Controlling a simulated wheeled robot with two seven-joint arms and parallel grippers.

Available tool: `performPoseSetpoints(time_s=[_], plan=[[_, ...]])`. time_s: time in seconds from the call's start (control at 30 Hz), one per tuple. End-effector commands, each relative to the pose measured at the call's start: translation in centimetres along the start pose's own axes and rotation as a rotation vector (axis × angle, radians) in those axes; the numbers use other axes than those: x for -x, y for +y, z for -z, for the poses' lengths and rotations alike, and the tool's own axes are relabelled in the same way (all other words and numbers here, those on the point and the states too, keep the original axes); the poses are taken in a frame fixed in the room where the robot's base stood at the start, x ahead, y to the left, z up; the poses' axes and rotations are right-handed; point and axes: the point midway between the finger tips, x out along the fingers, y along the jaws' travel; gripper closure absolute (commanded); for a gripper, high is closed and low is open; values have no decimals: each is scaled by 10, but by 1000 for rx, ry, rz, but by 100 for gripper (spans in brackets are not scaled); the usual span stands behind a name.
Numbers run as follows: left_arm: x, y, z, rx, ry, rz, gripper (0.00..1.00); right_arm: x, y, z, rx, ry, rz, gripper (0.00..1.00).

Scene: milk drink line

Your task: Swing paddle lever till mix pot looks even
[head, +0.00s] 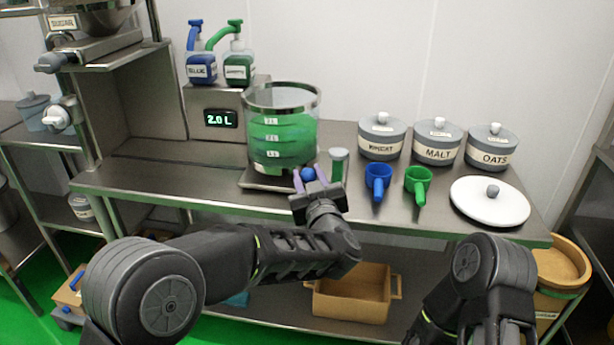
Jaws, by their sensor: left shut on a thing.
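The mix pot (283,136) is a clear vessel with a metal rim and level marks, standing on a low metal base at the middle of the bench. It holds green liquid with lighter and darker patches; I cannot tell how even it is. The paddle lever's blue knob (307,174) shows at the pot's front right. My left gripper (312,183), with purple fingertips, is shut on this knob. The paddle inside the pot cannot be made out. My right arm is at the lower right, but its fingers are not in view.
A display (221,118) reads 2.0 L behind the pot, below blue and green pump bottles (238,68). Lidded jars (438,142) and a white lid (489,207) are farther right.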

Motion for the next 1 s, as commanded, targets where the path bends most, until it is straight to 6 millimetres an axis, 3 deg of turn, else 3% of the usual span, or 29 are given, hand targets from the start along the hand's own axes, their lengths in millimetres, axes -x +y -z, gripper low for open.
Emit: performPoseSetpoints(time_s=[0.07,0.1,0.33,0.67,1.0], plan=[[0,1,2,1,2,-3,100,0,0,0,0,0,0,45],[0,1,2,1,2,-3,64,0,0,0,0,0,0,45],[0,0,1,1,1,-2,45,0,0,0,0,0,0,45],[3,0,1,1,1,-2,45,0,0,0,0,0,0,45],[51,1,1,1,1,-3,45,-3,1,0,0,0,0,45]])
